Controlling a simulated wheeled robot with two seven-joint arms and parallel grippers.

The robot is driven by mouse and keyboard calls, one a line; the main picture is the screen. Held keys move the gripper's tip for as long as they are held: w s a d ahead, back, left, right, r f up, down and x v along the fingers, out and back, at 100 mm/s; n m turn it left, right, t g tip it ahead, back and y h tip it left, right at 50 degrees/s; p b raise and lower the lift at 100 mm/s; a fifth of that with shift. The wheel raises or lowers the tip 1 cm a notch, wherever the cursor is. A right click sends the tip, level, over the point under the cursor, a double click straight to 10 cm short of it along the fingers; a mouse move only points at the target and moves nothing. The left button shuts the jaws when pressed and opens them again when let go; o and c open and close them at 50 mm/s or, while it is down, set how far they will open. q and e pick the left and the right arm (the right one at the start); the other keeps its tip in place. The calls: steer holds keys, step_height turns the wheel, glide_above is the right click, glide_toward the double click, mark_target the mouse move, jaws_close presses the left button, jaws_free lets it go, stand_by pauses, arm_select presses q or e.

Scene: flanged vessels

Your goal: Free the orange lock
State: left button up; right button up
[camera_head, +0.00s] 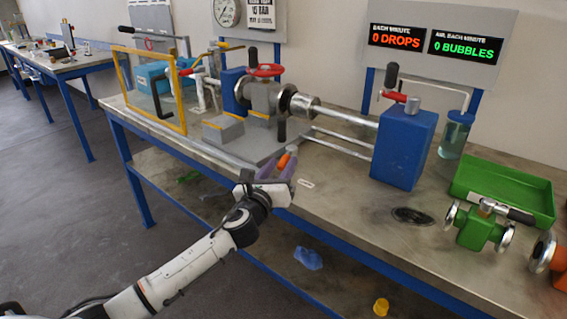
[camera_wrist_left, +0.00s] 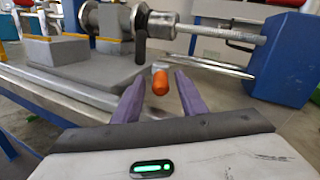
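The orange lock (camera_head: 284,160) is a small orange piece with a pale end, low at the front of the grey base plate (camera_head: 250,145) of the valve rig. In the left wrist view the orange lock (camera_wrist_left: 160,84) shows between and beyond the purple fingers. My left gripper (camera_head: 277,169) is open, its fingers on either side of the lock with gaps visible in the wrist view. What the lock is fixed to, and whether a finger touches it, I cannot tell. My right gripper is not in view.
Above the lock stands a grey valve body (camera_head: 263,97) with a red handwheel (camera_head: 265,70) and a dark hanging lever (camera_head: 282,127). A steel rod (camera_head: 345,115) runs to a blue block (camera_head: 403,147). A green tray (camera_head: 505,190) and green valve (camera_head: 478,228) stand right.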

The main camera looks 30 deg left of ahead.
arm_select(q)
steer(key=shift+x, duration=1.15)
